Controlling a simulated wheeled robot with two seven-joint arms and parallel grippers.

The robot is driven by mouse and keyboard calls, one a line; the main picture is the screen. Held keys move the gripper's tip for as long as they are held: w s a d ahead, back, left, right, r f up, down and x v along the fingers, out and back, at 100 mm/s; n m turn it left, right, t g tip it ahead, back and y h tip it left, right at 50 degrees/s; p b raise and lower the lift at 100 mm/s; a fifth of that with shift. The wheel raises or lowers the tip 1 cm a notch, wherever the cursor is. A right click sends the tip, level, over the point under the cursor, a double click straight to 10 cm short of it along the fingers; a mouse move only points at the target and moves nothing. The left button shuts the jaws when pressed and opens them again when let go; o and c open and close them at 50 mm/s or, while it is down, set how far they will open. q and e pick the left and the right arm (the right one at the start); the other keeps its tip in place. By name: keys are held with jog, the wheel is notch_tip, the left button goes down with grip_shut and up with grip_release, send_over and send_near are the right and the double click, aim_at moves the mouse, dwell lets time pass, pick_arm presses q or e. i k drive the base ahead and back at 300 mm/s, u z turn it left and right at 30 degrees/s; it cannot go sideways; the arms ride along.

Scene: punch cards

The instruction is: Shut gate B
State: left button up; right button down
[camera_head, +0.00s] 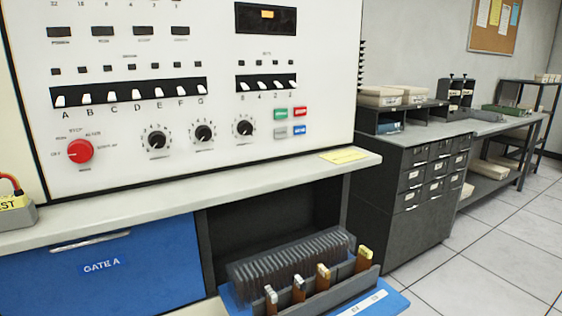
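The bay to the right of gate A is open and dark inside. A blue panel (391,299) is tilted or pulled out at its front, with a white label strip that I cannot read; it appears to be gate B, standing open. A rack of thin dark cards (290,266) stands in the opening behind it. Several brown and tan upright pieces with pale tops (323,277) stand along a dark rail at the rack's front. Gate A (100,266), a blue panel with a silver handle, is shut at the left. Neither gripper is in view.
A pale ledge (190,200) runs above both bays, with a yellow note on it. The white control panel (200,100) rises behind. A dark drawer cabinet (407,195) stands to the right. Tiled floor (500,255) is clear at the right.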

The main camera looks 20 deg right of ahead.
aim_at(364, 294)
jog(key=u, duration=0.05)
jog(key=k, duration=0.95)
jog(key=z, duration=0.9)
jog(key=i, duration=1.3)
jog(key=u, duration=0.6)
